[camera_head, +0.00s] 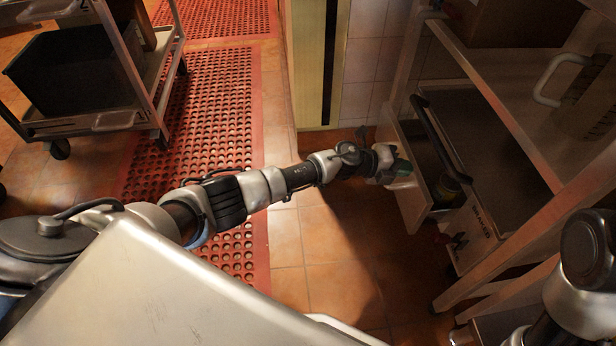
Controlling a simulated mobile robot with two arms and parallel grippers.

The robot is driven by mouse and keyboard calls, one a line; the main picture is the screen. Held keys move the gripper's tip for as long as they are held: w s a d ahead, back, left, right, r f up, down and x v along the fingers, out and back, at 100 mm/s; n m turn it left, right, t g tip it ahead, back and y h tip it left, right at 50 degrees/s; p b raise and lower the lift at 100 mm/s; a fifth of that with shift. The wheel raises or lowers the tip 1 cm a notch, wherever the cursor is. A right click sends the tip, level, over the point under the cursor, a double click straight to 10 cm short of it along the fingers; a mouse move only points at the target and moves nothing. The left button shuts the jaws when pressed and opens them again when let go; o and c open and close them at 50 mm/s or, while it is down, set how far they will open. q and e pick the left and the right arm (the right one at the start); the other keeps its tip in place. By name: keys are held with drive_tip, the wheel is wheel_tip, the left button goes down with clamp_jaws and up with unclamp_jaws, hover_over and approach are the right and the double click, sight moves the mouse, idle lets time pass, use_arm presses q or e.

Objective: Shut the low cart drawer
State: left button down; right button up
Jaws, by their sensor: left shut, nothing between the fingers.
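The low cart drawer (411,205) stands open at the right of the head view, pulled out to the left from under the cart. Its pale front panel faces left. My left arm reaches across the floor to it, and my left gripper (396,168) is at the outer side of that panel. The gripper is shut and holds nothing. It looks close to or against the panel; I cannot tell whether they touch. Part of the drawer's inside is dark, with a small dark and yellowish item in it. My right arm shows at the lower right; its gripper is out of view.
Another cart (80,122) with a black bin (72,72) stands at the upper left. Red perforated mats (205,120) cover part of the floor. Tiles (320,260) left of the drawer are clear.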

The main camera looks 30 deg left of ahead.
use_arm(q)
drive_tip(key=w+d+b, duration=0.1)
drive_tip(key=w+d, duration=0.2)
drive_tip(key=d, duration=0.2)
drive_tip(key=shift+w+b, duration=0.2)
drive_tip(key=shift+b, duration=0.15)
